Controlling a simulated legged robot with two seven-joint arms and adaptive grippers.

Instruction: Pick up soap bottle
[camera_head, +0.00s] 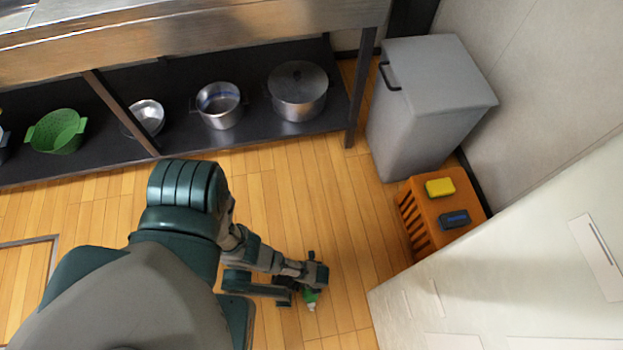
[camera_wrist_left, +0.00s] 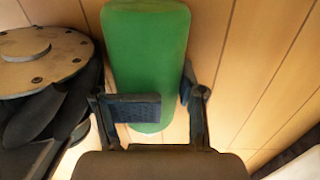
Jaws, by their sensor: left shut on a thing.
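The soap bottle (camera_head: 310,297) is green with a white tip and shows just below my left gripper (camera_head: 303,286) in the head view. The gripper covers part of it there. In the left wrist view the green bottle (camera_wrist_left: 147,55) fills the top middle. The fingers of my left gripper (camera_wrist_left: 160,105) stand on both sides of its lower part, shut on it. My right gripper is not in view.
An orange slatted stool (camera_head: 418,222) at the right carries a yellow sponge (camera_head: 440,187) and a dark blue item (camera_head: 454,219). A grey bin (camera_head: 422,125) stands behind it. A white panel (camera_head: 520,270) is at lower right. A low shelf (camera_head: 185,140) holds pots. Wooden floor (camera_head: 340,220) is clear between.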

